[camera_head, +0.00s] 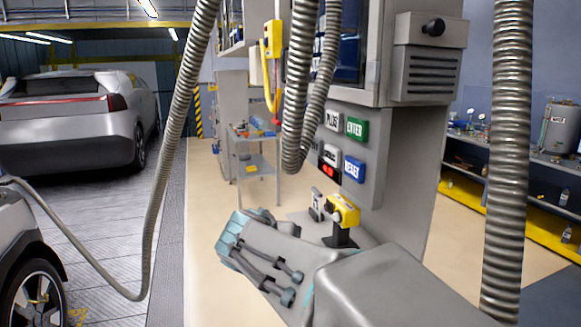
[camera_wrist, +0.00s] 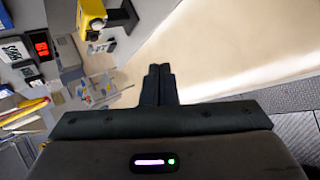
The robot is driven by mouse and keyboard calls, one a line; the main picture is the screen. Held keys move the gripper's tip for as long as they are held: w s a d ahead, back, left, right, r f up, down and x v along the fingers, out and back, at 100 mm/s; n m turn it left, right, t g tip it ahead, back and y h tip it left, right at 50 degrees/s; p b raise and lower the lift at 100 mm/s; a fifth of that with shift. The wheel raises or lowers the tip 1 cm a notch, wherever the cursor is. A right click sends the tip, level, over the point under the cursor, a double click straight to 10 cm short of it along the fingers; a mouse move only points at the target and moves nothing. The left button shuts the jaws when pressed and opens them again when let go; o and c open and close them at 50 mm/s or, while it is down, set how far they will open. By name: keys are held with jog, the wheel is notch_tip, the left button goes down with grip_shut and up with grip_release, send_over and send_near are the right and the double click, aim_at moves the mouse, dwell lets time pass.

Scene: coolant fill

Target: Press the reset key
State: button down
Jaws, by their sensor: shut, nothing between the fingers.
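The reset key (camera_head: 354,169) is a blue block with white lettering on the grey machine's panel, in the head view. It sits below the green enter key (camera_head: 356,128) and right of a red-lit display (camera_head: 329,172). My gripper (camera_wrist: 159,70) shows in the wrist view with its two dark fingers together and empty. It points at open floor, apart from the panel. Part of the panel shows at the left of the wrist view, with a red display (camera_wrist: 41,44) and keys; I cannot make out the reset key there. In the head view my fingertips cannot be made out.
A yellow-topped device on a dark stand (camera_head: 343,211) sits below the keys, near my arm. Ribbed hoses (camera_head: 301,80) hang in front of the panel's left side. A grey box with a black knob (camera_head: 430,58) juts out above right.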

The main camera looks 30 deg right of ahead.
jog(key=w+d+r+n+t+h, duration=0.1)
jog(key=w+d+r+n+h, duration=0.2)
jog(key=w+d+r+n, duration=0.1)
jog(key=w+d+r+n+t+h, duration=0.2)
jog(key=w+d+r+n, duration=0.2)
jog(key=r, duration=0.5)
jog(key=shift+w+n+t+h, duration=0.3)
jog(key=shift+w+n+h, duration=0.15)
jog(key=shift+w, duration=0.55)
jog(key=shift+d, duration=0.2)
send_near(347, 168)
jog(key=w+d, duration=0.2)
jog(key=w, duration=0.1)
jog(key=shift+d+f+b, duration=0.3)
jog(key=shift+d, duration=0.5)
jog(key=shift+s+d+b, duration=0.1)
jog(key=shift+d+b, duration=0.2)
jog(key=shift+d, duration=0.15)
